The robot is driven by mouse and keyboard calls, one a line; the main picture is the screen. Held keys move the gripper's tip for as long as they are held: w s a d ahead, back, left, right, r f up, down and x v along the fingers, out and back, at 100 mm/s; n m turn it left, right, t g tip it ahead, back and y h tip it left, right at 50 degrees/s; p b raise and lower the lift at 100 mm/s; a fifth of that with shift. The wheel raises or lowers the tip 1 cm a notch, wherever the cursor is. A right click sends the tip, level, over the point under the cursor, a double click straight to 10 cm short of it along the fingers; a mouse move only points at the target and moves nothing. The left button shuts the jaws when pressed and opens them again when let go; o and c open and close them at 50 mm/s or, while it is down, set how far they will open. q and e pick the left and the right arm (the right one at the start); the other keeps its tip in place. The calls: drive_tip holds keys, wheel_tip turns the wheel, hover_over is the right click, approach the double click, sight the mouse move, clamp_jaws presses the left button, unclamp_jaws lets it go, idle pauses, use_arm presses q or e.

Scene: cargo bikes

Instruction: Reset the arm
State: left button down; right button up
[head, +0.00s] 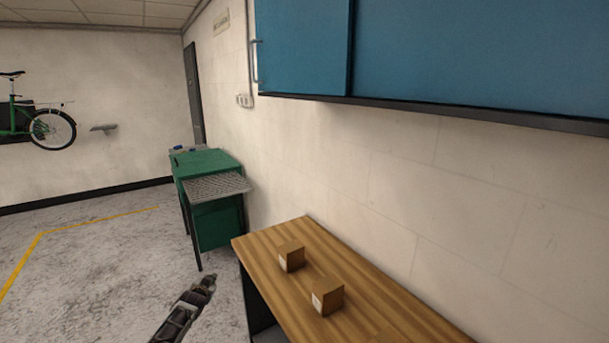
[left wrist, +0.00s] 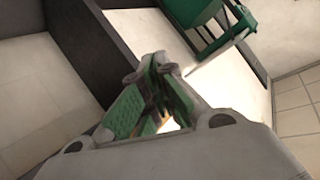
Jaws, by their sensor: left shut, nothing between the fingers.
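My left gripper (head: 208,283) shows low in the head view, left of the wooden bench and over the grey floor. It is shut and holds nothing. In the left wrist view its fingers (left wrist: 140,72), with green pads, meet at the tips. It is apart from the bench and from the boxes on it. My right gripper is in neither view.
A wooden bench (head: 262,245) runs along the wall with two small cardboard boxes (head: 291,258) and (head: 328,297) on it. Blue cabinets (head: 450,50) hang above. A green cart (head: 215,220) stands beyond. A green bike (head: 30,125) hangs on the far wall. Floor at left is clear.

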use_arm(q)
drive_tip(key=s+d+f+n+g, duration=0.1)
drive_tip(key=s+d+f+g, duration=0.2)
drive_tip(key=s+f, duration=1.35)
drive_tip(key=s+d+f+g, duration=0.3)
drive_tip(key=s+f, duration=1.3)
drive_tip(key=f, duration=0.2)
drive_tip(key=s+d+f+g, duration=0.1)
drive_tip(key=s+f, duration=0.3)
drive_tip(key=s, duration=1)
drive_tip(key=s+d+f+g+h, duration=0.1)
drive_tip(key=s+d+f+g, duration=0.1)
drive_tip(key=s, duration=1.3)
drive_tip(key=s+d+f+g, duration=0.2)
drive_tip(key=s+f, duration=0.5)
drive_tip(key=s, duration=0.8)
drive_tip(key=shift+s+g, duration=0.25)
drive_tip(key=shift+g, duration=0.15)
drive_tip(key=shift+d, duration=0.1)
